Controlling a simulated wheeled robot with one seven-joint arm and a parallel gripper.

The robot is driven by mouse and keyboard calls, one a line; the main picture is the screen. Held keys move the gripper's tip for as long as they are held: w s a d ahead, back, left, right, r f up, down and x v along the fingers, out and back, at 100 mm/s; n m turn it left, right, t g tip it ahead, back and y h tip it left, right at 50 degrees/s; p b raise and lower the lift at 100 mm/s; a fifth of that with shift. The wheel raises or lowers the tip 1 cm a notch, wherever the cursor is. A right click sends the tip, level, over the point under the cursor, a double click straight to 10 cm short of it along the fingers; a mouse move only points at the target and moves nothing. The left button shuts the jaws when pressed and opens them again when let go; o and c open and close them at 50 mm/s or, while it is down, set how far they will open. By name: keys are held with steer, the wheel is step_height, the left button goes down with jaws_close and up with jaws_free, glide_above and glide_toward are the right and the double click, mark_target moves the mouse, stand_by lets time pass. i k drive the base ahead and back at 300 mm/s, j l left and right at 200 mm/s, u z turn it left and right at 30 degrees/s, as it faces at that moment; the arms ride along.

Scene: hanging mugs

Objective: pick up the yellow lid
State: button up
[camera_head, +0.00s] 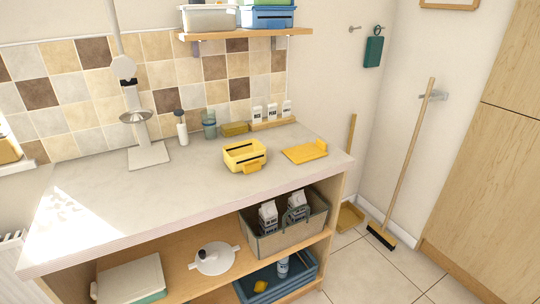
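The yellow lid (305,152) lies on the right part of the pale counter (200,190). It is flat, with a raised part at its right end. A yellow box (239,161) with dark stripes stands to its left, apart from it. The box looks open at the top and has a small yellow piece at its front. I cannot make out my gripper in this view.
A tall white stand (147,155) with a metal dish is at the back left. Bottles, a yellow block (234,129) and several white cartons line the wall. A shelf (245,32) with bins hangs above. The counter's front middle is clear.

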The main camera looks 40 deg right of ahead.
mark_target(306, 153)
steer(key=i+l, duration=0.15)
steer(key=i, duration=0.15)
steer(key=i+l, duration=0.15)
steer(key=i+z, duration=0.15)
steer(key=z, duration=1.5)
